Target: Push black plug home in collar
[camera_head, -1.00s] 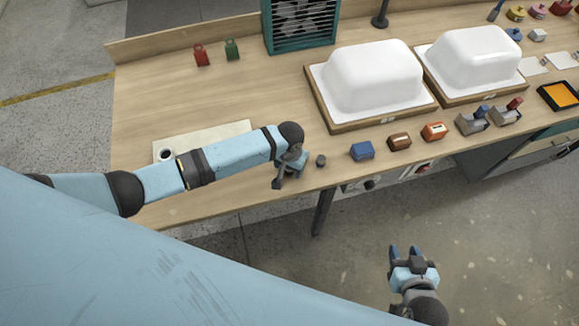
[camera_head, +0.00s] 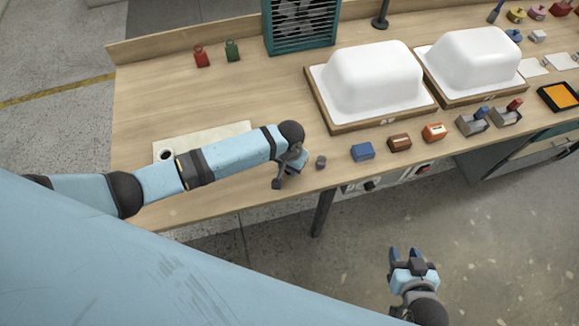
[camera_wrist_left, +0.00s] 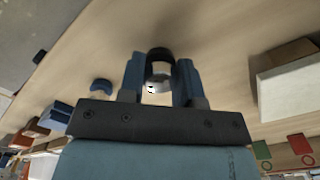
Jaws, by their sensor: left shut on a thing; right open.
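My left gripper (camera_head: 283,178) is low over the bench near its front edge, shut on a small piece. In the left wrist view, the piece between the blue fingers (camera_wrist_left: 160,80) has a black rounded top (camera_wrist_left: 158,53) and a bright, pale part below it. It seems to be the black plug, but I cannot tell how it sits against a collar. A small dark grey cylinder (camera_head: 321,162) stands on the bench just right of the gripper. My right gripper (camera_head: 407,254) is open and empty, over the floor in front of the bench.
A pale sheet (camera_head: 215,137) with a white-rimmed dark ring (camera_head: 165,155) lies left.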

